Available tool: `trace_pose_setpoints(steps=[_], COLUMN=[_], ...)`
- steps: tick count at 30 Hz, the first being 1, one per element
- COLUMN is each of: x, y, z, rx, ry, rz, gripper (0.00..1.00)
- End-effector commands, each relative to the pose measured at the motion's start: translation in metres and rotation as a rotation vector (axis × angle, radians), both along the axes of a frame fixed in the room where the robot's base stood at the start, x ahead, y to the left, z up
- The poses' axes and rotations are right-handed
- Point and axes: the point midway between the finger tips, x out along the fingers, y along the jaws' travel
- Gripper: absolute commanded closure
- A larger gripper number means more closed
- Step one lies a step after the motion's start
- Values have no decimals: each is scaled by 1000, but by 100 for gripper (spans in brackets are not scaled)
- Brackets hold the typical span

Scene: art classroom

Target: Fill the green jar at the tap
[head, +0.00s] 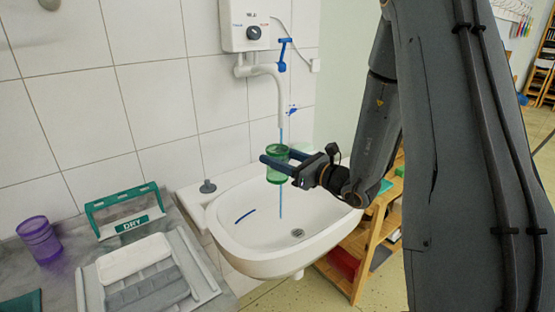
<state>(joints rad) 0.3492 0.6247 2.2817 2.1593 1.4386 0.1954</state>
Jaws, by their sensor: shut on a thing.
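The green jar (278,174) is held above the white sink (248,234), upright as far as I can tell. My gripper (276,163) is shut on the jar, with its dark fingers reaching across it from the right. The white tap spout (280,108) hangs down above the jar, and its blue handle (283,53) sits on the pipe. A thin blue stream runs from the spout down to the jar, and a blue line shows below it too. The water level inside the jar cannot be made out.
A purple jar (40,240), a green-edged rack marked DRY (125,212) and a white block on a grey ribbed tray (206,281) occupy the left counter. A grey plug (208,187) sits on the sink's back left ledge. A wooden shelf (371,247) stands right of the sink.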

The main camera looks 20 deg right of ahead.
Motion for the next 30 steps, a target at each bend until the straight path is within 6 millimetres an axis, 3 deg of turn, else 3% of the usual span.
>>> trace_pose_setpoints(steps=[8, 30], x=[4, 47], y=[-2, -21], z=[0, 0], rx=[-1, 0], ry=[-2, -1], rz=[0, 0], gripper=[74, 74])
